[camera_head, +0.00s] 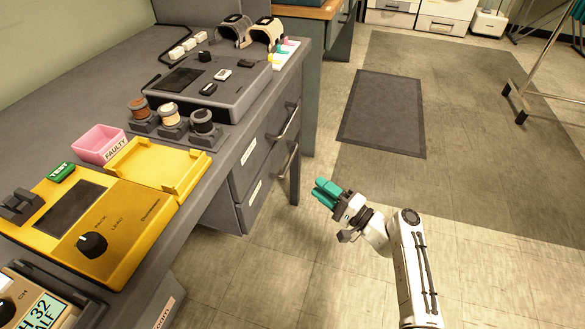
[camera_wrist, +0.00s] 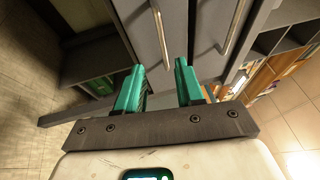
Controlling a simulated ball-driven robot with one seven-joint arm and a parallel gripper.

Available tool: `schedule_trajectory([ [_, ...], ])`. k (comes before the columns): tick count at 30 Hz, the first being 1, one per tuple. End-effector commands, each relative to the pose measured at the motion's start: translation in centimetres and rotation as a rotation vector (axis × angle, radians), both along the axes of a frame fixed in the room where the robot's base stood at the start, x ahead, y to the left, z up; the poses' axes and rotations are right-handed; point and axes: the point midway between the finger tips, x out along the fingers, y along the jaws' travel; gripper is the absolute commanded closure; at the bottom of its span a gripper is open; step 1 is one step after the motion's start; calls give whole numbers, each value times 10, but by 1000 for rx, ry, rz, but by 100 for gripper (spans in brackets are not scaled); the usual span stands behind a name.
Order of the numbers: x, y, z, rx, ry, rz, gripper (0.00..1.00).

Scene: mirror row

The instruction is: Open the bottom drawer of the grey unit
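The grey unit (camera_head: 250,172) stands under the grey worktop, with two drawers facing right, each with a bar handle and a white label. The bottom drawer (camera_head: 262,190) looks closed, and its bar handle (camera_head: 288,160) is below the upper drawer's handle (camera_head: 285,120). My gripper (camera_head: 326,192) is to the right of the bottom drawer, apart from it, with its teal fingers pointing towards the unit. In the wrist view my gripper (camera_wrist: 159,78) is open and empty. Two bar handles (camera_wrist: 160,35) show beyond the fingers; neither is between them.
The worktop carries a yellow tester (camera_head: 120,235), a pink FAULTY bin (camera_head: 98,143), several spools (camera_head: 170,118) and a grey device (camera_head: 215,85). The tiled floor right of the unit is clear, with a dark mat (camera_head: 383,113) farther back. A wheeled rack (camera_head: 550,100) stands at right.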

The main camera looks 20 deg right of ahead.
Motion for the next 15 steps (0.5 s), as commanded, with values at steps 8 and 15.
schedule_trajectory([
  [8,19,2,3,38,-10,-20,63],
  [15,55,25,9,36,-10,-18,63],
])
